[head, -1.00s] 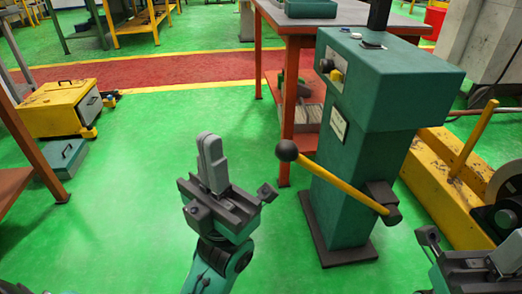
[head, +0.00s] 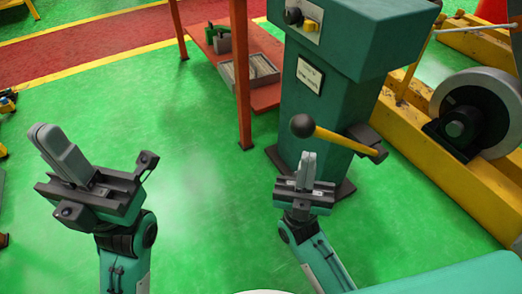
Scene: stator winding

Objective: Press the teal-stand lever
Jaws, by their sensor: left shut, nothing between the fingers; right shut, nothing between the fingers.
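The teal stand (head: 318,108) stands upright on a dark base plate, right of centre in the head view. Its lever (head: 340,140) is a yellow rod with a dark ball knob (head: 302,126) at its left end and a dark pivot block (head: 366,141) at the stand's right side. The rod slopes slightly down from knob to pivot. My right gripper (head: 307,158) is shut and empty, and appears just below the knob and rod; I cannot tell whether it touches them. My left gripper (head: 50,135) is shut and empty, far left of the stand.
A red-orange table frame (head: 243,80) with a lower shelf holding a grey tray (head: 252,70) stands behind left of the stand. A yellow frame with a grey wheel (head: 480,110) is at the right. Green floor (head: 200,170) lies clear between my grippers.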

